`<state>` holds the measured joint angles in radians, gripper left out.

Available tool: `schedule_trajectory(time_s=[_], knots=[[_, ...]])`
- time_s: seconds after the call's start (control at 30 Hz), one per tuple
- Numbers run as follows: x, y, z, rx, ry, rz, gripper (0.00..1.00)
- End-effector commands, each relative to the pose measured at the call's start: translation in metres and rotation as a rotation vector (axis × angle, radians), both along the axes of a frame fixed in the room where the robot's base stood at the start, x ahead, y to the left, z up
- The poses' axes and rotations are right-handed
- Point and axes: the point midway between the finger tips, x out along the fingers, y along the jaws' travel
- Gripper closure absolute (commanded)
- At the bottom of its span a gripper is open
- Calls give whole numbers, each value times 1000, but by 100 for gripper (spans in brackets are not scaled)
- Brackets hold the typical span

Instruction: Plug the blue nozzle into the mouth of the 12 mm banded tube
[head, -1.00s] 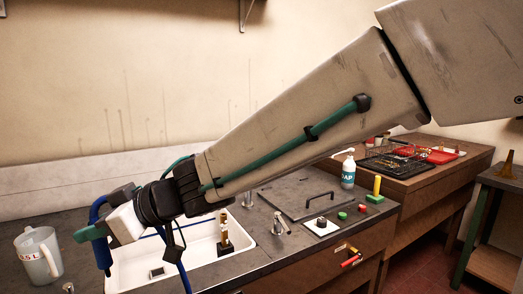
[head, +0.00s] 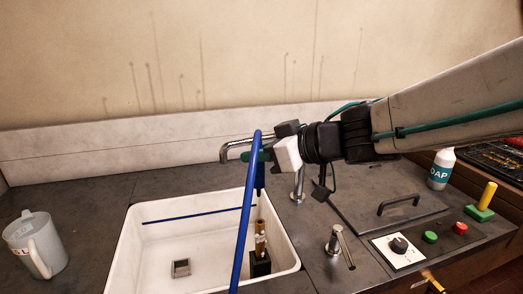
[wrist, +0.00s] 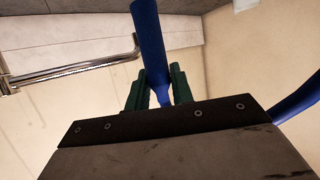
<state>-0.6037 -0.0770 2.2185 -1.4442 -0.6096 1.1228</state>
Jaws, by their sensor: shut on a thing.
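My gripper (head: 260,154) has green fingers and is shut on the blue nozzle (head: 261,178), which points down. In the wrist view the nozzle (wrist: 149,45) stands between the green fingers (wrist: 155,88). A blue hose (head: 245,215) arches over the gripper and hangs in front of the sink. Below the nozzle, a brass tube with a dark band (head: 260,238) stands upright in a black block (head: 260,264) in the sink's right side. In the head view the nozzle's lower end appears above the tube mouth and apart from it. The tube's size cannot be read.
The white sink (head: 122,260) has a drain (head: 181,268). A chrome faucet (head: 235,150) is close behind the gripper, and a lever (head: 340,245) stands right of the sink. A jug (head: 36,245) is at left, a soap bottle (head: 440,168) at right.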

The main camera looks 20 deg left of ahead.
Motion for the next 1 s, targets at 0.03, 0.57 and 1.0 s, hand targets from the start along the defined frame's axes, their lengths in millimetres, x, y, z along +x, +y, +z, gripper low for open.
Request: schedule_trajectory(time_s=[0.03,0.57,1.0], knots=[[0,-1,0,0,0,-2,100],[-1,0,-39,-3,7,1,100],[-1,1,-58,-2,4,1,100]])
